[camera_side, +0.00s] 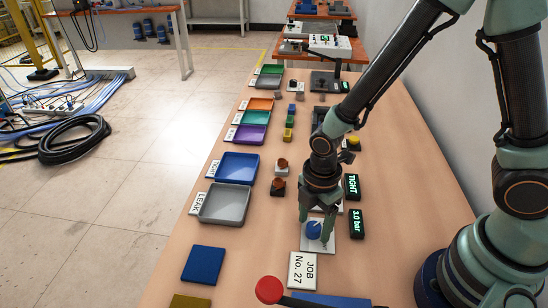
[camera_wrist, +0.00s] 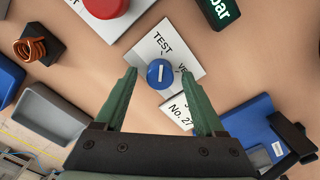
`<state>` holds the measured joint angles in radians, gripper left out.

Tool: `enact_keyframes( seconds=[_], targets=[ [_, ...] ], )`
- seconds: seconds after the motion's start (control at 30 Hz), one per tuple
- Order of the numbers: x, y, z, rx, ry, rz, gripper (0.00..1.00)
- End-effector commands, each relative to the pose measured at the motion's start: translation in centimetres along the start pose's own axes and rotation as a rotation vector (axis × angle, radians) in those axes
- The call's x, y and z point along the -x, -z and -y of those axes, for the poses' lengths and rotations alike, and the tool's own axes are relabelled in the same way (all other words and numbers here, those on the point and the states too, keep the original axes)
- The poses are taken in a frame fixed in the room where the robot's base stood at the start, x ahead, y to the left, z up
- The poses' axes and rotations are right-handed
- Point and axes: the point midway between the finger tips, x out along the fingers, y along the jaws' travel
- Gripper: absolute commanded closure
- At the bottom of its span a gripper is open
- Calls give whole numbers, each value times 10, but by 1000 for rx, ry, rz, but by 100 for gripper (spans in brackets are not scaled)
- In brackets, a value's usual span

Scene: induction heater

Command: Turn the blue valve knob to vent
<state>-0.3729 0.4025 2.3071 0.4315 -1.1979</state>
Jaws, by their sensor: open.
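The blue valve knob (camera_side: 314,229) sits on a white plate (camera_side: 327,243) near the table's middle. In the wrist view the knob (camera_wrist: 160,74) is round with a white pointer line that runs nearly along the picture's vertical. Its plate (camera_wrist: 173,58) carries the word TEST and a second word partly hidden by the knob, starting "VE". My gripper (camera_wrist: 163,100) is open, with its green fingers apart on either side of the knob in the wrist view. In the side view my gripper (camera_side: 318,232) points down at the knob. I cannot tell whether a finger touches it.
A red button (camera_wrist: 105,5) lies beyond the plate. A JOB No. 27 card (camera_side: 302,270) lies in front. Displays reading TIGHT (camera_side: 352,187) and 3.0 bar (camera_side: 357,224) stand right. The grey LEAK tray (camera_side: 224,204) and blue TIGHT tray (camera_side: 237,168) line the left edge.

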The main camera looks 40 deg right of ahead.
Motion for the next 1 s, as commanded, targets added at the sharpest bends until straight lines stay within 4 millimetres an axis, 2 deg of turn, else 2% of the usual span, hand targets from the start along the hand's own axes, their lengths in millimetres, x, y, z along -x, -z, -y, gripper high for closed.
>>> enact_keyframes(
  seconds=[0.2,0.23,0.37,0.4,0.43,0.77,1.0],
  targets=[
    [0,0,0,0,0,0,29],
    [0,0,0,0,0,0,32],
    [0,0,0,0,0,0,82],
    [0,0,0,0,0,0,97],
    [0,0,0,0,0,0,100],
    [0,0,0,-39,1,0,100],
    [0,0,0,-177,1,0,100]
  ],
)
